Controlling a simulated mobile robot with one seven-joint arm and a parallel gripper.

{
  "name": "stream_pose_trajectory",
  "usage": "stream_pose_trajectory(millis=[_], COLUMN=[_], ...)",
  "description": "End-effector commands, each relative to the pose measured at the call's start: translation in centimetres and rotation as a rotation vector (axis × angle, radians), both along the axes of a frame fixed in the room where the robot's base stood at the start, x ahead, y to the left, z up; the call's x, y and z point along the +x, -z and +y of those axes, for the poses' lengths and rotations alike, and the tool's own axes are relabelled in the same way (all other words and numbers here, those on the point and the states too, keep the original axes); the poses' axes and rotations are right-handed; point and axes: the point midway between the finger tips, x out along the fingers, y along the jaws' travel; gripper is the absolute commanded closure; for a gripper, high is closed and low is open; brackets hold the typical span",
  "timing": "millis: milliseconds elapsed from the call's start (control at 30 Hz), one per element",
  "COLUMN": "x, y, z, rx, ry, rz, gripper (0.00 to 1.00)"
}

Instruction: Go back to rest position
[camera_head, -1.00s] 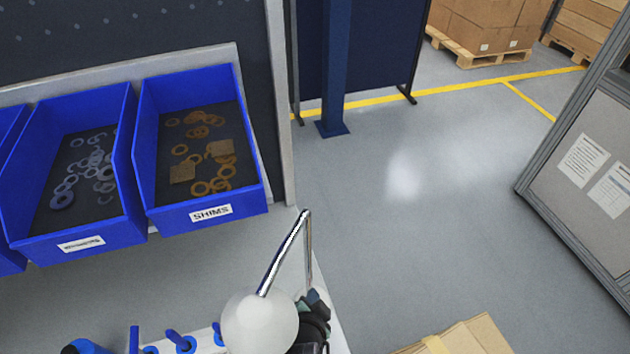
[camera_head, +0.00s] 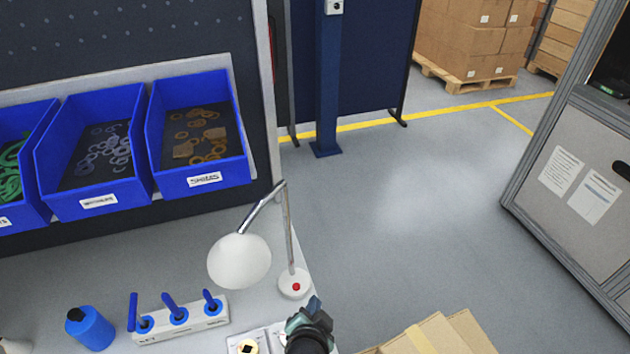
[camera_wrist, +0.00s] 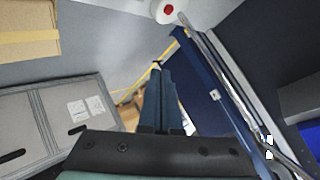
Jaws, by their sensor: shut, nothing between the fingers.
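My gripper (camera_head: 308,322) shows at the bottom of the head view, over the bench's right edge, just below the lamp base. In the wrist view its two dark blue-grey fingers (camera_wrist: 161,95) lie close together, shut, with nothing between them. The fingers point out toward the aisle and the blue post. Most of my arm is out of the head view.
A desk lamp with a white shade (camera_head: 240,262) and round base (camera_head: 293,284) stands close by. A tool rack (camera_head: 180,318) and blue bottle (camera_head: 90,329) stand left. Blue bins (camera_head: 205,180) line the back. A cardboard box (camera_head: 440,338) is right. Open floor lies beyond.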

Motion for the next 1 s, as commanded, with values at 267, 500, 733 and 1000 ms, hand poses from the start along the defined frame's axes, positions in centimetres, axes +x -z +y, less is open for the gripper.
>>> stream_pose_trajectory(millis=[267, 500, 733, 1000], x=[5.7, 7.6, 2.5, -7.3], y=[-12.4, -30.0, -46.8, -58.8], z=[-0.3, -0.5, -0.4, -0.3], rx=[-0.123, -0.328, -0.574, -0.819], ry=[-0.084, -0.147, -0.132, -0.034], rz=[-0.266, -0.621, -0.984, -1.292], gripper=[1.0, 1.0, 1.0, 1.0])
